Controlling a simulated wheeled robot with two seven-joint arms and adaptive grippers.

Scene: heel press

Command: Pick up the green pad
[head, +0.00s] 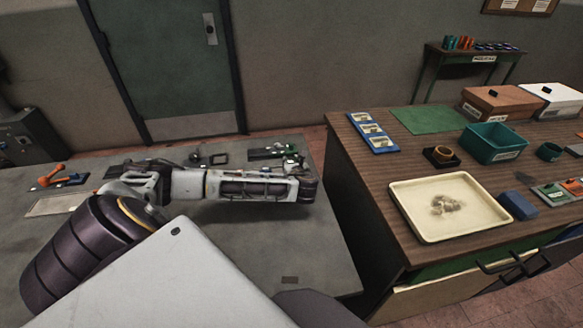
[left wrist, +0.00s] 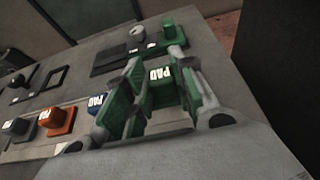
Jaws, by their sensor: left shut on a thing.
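The green pad (left wrist: 158,92), with a white "PAD" label, sits between the two fingers of my left gripper (left wrist: 160,98) in the left wrist view. The gripper is shut on it. I cannot tell whether the pad touches the bench or is held just above it. In the head view my left gripper (head: 293,160) is at the right part of the grey bench, and the fingers and pad are mostly hidden or too small to make out. My right gripper is not in view.
Orange (left wrist: 62,121), blue (left wrist: 98,104) and grey (left wrist: 16,128) pads stand in a row on the grey bench (head: 250,240). A wooden table (head: 375,190) with a cream tray (head: 408,205) is at the right, past a gap.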

